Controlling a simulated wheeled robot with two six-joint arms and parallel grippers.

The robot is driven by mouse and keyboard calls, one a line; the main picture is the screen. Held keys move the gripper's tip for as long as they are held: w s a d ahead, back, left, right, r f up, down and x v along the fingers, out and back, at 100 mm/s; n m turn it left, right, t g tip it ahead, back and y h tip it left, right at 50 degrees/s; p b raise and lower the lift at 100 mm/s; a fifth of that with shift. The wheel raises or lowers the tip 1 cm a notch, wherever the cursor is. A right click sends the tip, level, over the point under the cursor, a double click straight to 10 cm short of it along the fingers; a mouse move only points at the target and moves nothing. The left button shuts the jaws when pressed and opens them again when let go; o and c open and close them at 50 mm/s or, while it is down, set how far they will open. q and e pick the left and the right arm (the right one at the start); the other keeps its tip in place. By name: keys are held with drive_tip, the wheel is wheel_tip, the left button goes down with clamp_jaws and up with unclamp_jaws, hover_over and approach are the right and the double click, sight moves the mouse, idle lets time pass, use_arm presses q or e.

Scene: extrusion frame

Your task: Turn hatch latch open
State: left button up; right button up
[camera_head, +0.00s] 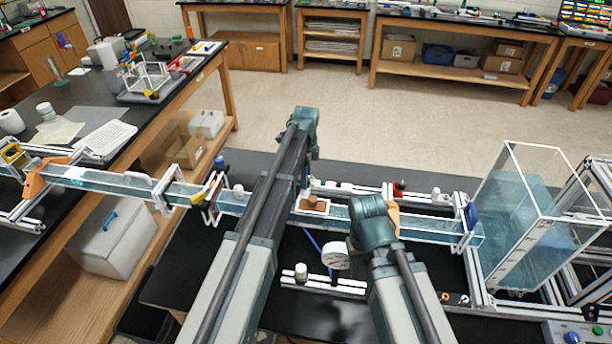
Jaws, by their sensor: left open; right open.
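A white-rimmed hatch plate (299,203) sits on top of the long clear water channel (340,212), mid-picture. A small brown block (314,202) on it looks like the latch; its exact turn is too small to tell. My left gripper (304,188) hangs down beside the plate's left end, largely hidden by my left arm, and is open. My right gripper (369,232) is to the right of the plate, mostly hidden behind my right wrist, and is open. I cannot tell whether either touches anything.
A clear water tank (530,215) stands at the channel's right end. A round white gauge (336,256) stands in front of the channel. An orange bracket (44,177) holds the channel's left end on the black bench (100,110). The floor (400,115) behind is clear.

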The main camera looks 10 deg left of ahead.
use_arm(q)
wheel_tip(320, 180, up, 13)
drive_tip(key=p, duration=1.2)
drive_tip(key=shift+p, duration=0.3)
use_arm(e)
wheel_tip(320, 180, up, 13)
